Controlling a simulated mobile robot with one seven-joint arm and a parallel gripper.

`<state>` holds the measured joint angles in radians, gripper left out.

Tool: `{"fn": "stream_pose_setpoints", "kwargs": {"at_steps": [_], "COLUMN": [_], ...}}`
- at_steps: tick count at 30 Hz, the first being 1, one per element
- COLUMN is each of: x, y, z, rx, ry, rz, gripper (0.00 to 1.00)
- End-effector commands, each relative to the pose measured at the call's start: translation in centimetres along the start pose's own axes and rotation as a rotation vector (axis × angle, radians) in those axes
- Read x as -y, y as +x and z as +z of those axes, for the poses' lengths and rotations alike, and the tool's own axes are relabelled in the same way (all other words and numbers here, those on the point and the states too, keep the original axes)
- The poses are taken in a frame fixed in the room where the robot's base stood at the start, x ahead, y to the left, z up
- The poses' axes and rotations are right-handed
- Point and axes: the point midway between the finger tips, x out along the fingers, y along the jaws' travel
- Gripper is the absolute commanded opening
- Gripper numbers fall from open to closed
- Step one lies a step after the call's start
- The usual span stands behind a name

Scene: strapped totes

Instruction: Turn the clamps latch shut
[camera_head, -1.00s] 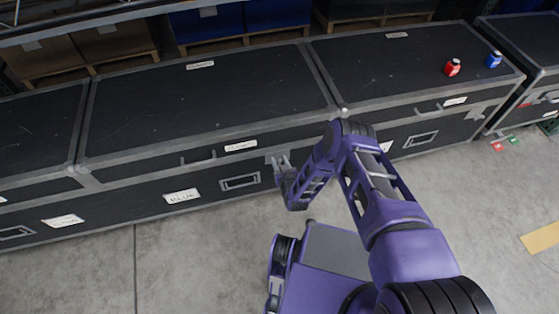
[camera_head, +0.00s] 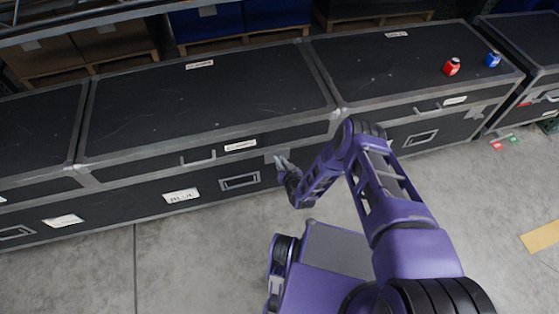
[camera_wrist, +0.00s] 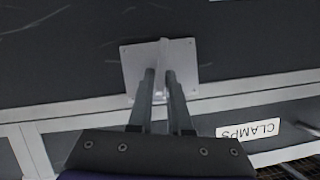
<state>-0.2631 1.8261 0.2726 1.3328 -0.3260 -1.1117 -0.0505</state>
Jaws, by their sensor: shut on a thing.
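The clamps latch is a pale metal plate (camera_wrist: 136,60) with a raised upright tab (camera_wrist: 163,50), fixed to the dark case front in the wrist view. My gripper (camera_wrist: 160,76) has its two fingers close together at the tab, shut on it. The finger tips cover the tab's lower part. A white label reading CLAMPS (camera_wrist: 248,130) appears upside down to the right of the latch. In the head view my gripper (camera_head: 281,163) is at the front of the middle black case (camera_head: 210,105), and the latch is mostly hidden there.
A handle (camera_head: 198,159) and a framed recess (camera_head: 240,182) lie left of my gripper. A red bottle (camera_head: 452,67) and a blue bottle (camera_head: 493,59) stand on the right case (camera_head: 390,75). Clear concrete floor (camera_head: 190,255) lies in front.

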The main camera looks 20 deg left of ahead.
Motion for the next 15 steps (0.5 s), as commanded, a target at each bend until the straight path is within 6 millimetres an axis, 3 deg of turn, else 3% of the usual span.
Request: {"fn": "stream_pose_setpoints", "kwargs": {"at_steps": [15], "x": [-1.05], "y": [0.14], "z": [0.11], "rx": [-0.004], "ry": [0.449], "rz": [-0.184], "gripper": [0.00]}}
